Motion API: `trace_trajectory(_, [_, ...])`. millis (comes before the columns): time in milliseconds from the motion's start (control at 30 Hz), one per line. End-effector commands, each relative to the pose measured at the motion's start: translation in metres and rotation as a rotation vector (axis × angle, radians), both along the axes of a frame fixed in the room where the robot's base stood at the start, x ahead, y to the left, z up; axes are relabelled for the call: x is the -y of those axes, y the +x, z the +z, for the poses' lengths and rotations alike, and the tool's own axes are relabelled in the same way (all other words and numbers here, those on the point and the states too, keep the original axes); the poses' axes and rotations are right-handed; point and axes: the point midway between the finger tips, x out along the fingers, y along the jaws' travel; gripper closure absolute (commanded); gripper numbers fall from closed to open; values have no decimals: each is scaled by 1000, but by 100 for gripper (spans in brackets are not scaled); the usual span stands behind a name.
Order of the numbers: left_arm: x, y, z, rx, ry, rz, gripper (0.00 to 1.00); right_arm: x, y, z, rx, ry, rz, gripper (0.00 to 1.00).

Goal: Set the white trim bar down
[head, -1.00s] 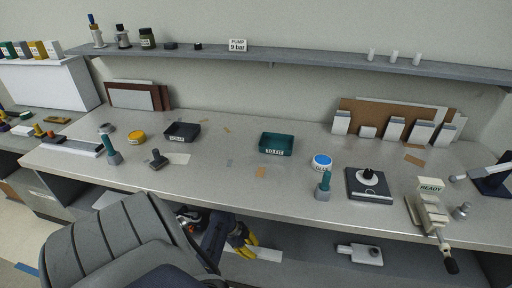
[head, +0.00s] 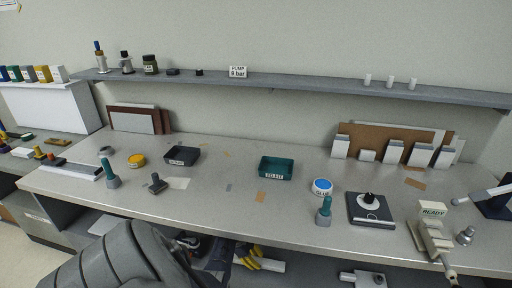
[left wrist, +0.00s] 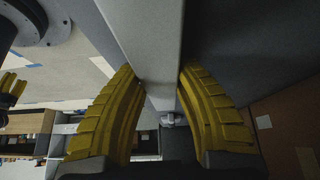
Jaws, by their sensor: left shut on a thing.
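My left gripper (head: 248,258) has yellow fingers and is low in front of the bench's front edge in the head view. It is shut on the white trim bar (head: 270,265), whose pale end sticks out to the right of the fingers, below the worktop level. In the left wrist view the bar (left wrist: 155,50) runs between the two yellow fingers of the left gripper (left wrist: 160,92), away from the camera. Yellow finger parts, seemingly of my right gripper (left wrist: 10,88), show at the left edge there; their opening is unclear.
The grey worktop (head: 215,212) has clear room along its front middle. A teal tray (head: 276,169), a dark tray (head: 182,157), a blue-lidded tub (head: 321,186), a teal-handled tool (head: 325,211) and a black-knobbed plate (head: 370,209) stand on it. A clamp-like fixture marked READY (head: 432,236) is at right.

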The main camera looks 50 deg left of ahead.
Motion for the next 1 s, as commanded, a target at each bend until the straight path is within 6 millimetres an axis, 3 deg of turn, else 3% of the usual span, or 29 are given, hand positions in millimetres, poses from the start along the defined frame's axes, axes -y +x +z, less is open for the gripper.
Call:
trace_trajectory(200, [0, 0, -11, 0, 0, 1, 100, 0, 0, 0, 0, 0, 0, 48])
trace_trajectory(667, [0, 0, -15, 0, 0, -1, 100, 0, 0, 0, 0, 0, 0, 48])
trace_trajectory(700, [0, 0, -15, 0, 0, -1, 62, 0, 0, 0, 0, 0, 0, 48])
trace_trajectory(833, [0, 0, -15, 0, 0, -1, 48, 0, 0, 0, 0, 0, 0, 48])
trace_trajectory(1000, [0, 0, -15, 0, 0, 0, 48, 0, 0, 0, 0, 0, 0, 48])
